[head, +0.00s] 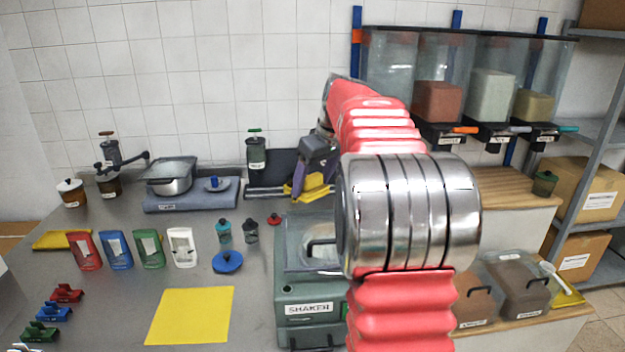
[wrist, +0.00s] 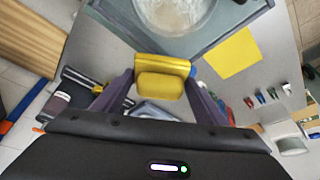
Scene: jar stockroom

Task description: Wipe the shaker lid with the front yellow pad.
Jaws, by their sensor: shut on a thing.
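The green-grey shaker (head: 309,307), labelled SHAKER, stands at the table's front right of centre. Its clear lid (head: 300,232) is partly hidden by my arm; in the wrist view the clear round part of the shaker (wrist: 178,12) shows at the top, beyond my fingers. My gripper (head: 314,190) has purple fingers and is shut on a folded yellow pad (wrist: 162,84). In the head view it appears above and behind the lid; pad and lid look apart. A flat yellow sheet (head: 190,316) lies at the front, left of the shaker; it also shows in the wrist view (wrist: 236,54).
A blue round lid (head: 227,262) and small jars stand left of the shaker. A scale (head: 190,199) is behind. Bins with dispensers (head: 440,90) hang at the back right.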

